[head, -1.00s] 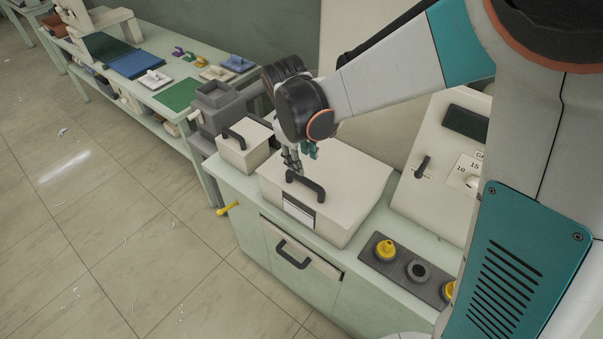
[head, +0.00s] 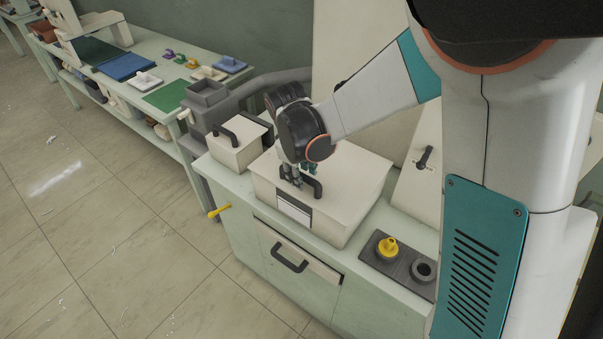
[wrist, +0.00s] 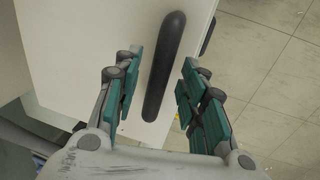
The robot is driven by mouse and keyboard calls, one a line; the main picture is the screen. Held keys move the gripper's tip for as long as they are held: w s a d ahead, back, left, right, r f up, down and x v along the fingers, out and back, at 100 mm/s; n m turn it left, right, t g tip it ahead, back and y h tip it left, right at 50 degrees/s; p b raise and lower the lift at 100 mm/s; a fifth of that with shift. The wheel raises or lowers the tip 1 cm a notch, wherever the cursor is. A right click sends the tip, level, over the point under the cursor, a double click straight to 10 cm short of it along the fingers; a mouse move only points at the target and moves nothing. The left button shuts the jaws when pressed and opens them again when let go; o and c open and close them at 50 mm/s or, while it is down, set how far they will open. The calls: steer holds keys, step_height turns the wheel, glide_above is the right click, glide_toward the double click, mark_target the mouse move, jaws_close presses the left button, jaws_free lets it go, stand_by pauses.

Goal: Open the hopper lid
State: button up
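A cream-white box with a flat top lid (head: 350,178) stands on the pale green cabinet. A black bar handle (head: 315,188) is on the lid near its front edge; I take this box to be the hopper. My gripper (head: 297,180) is low over the lid at the handle. In the wrist view my gripper (wrist: 158,68) is open, with one teal-padded finger on each side of the handle (wrist: 165,62). Gaps show between the handle and both fingers. The lid lies flat and shut. My wrist hides part of the lid in the head view.
A smaller white box (head: 236,152) with a black handle stands left of it. A front drawer (head: 297,252) with a black handle is below. A grey block with a yellow knob (head: 388,248) is at right. A yellow lever (head: 218,210) sticks out left. Open floor lies left.

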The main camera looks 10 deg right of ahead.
steer(key=shift+c, duration=0.6)
jaws_close()
steer(key=shift+r, duration=0.1)
